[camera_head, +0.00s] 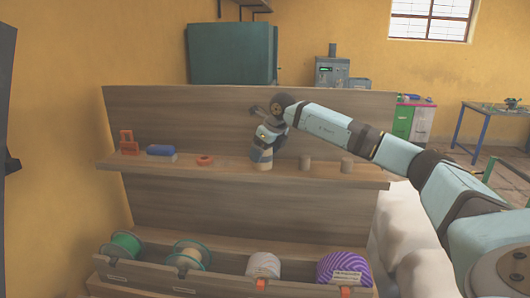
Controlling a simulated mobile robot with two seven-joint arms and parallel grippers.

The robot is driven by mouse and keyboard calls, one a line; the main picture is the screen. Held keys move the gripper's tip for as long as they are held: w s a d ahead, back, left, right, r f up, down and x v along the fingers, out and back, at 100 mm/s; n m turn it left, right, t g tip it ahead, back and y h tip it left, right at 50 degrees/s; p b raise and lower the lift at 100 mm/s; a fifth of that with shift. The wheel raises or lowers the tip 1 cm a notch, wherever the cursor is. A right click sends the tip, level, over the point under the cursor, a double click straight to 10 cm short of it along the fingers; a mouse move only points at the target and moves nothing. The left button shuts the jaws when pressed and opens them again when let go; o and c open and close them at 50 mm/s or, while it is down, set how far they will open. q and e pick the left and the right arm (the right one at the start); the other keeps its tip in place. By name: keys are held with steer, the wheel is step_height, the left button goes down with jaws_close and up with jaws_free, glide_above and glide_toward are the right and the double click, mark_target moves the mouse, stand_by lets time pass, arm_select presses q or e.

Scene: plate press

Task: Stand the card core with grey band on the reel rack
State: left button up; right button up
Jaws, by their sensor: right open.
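A tan core with a grey band (261,161), apparently the card core, stands upright on the wooden shelf (225,171) near its middle. My right gripper (264,149) is open, pointing down at the top of this core and partly hiding it. I cannot tell whether the fingers touch it. Below is the wooden reel rack (222,280), a long trough holding a green reel (122,246), a tan reel with teal rims (190,256), a white reel (263,265) and a purple striped reel (340,266). My left gripper is not in view.
On the shelf stand an orange holder (127,141), a blue block (160,150), an orange ring (205,160) and two small brown cylinders, one (305,162) close right of the core, the other (347,164) farther right. A wooden back panel (190,115) rises behind the shelf.

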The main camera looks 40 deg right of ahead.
steer(key=b+v, duration=0.1)
steer(key=v, duration=1.1)
steer(key=shift+b, duration=0.3)
